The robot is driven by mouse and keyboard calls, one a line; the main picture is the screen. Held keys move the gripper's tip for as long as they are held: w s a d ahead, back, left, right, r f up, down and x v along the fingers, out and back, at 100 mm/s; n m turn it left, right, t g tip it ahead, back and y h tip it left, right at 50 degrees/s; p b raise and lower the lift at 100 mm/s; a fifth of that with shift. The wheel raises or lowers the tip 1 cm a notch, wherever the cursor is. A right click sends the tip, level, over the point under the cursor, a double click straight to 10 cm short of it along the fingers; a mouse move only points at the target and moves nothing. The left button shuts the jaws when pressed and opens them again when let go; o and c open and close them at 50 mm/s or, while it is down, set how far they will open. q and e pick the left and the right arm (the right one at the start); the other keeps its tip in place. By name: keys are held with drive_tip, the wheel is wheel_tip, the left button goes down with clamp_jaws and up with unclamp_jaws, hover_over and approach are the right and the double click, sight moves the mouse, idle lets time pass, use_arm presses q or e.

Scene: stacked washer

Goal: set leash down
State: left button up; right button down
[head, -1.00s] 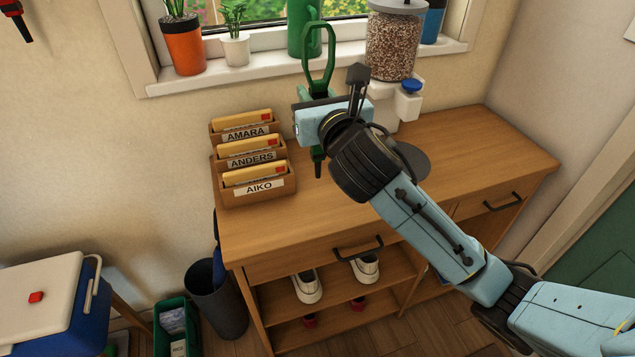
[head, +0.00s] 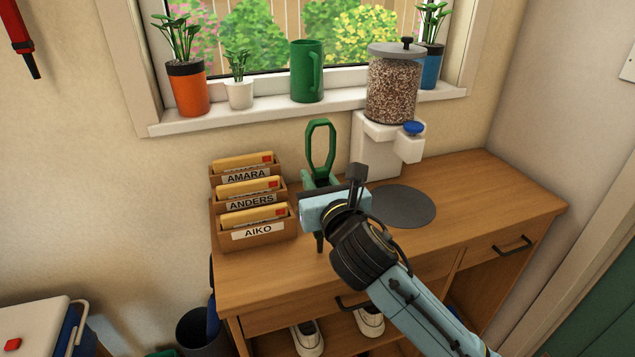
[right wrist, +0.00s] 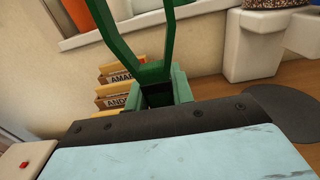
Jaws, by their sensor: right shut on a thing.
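The leash (head: 309,147) is green, with a tall upright loop above my right gripper (head: 321,182). The gripper is shut on it. In the right wrist view, the leash (right wrist: 172,20) rises from between the jaws (right wrist: 160,92). The held part is largely hidden. My left gripper is not in view.
Letter holders labelled AMARA, ANDERS and AIKO (head: 262,238) stand just left of the leash. A white dispenser (head: 378,145) with a grain-filled jar stands behind to the right, beside a dark round mat (head: 403,207). The cabinet top's right end is clear.

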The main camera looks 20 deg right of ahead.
drive_tip(key=shift+f, duration=0.15)
drive_tip(key=c, duration=1.2)
unclamp_jaws()
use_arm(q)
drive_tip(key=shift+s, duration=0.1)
use_arm(e)
drive_tip(key=shift+s, duration=0.25)
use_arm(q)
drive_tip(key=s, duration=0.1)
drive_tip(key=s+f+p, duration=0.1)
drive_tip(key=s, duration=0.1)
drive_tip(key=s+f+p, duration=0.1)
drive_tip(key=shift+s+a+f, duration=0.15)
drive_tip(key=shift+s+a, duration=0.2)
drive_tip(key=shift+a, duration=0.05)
use_arm(e)
drive_tip(key=s, duration=1.1)
drive_tip(key=shift+s+d, duration=0.25)
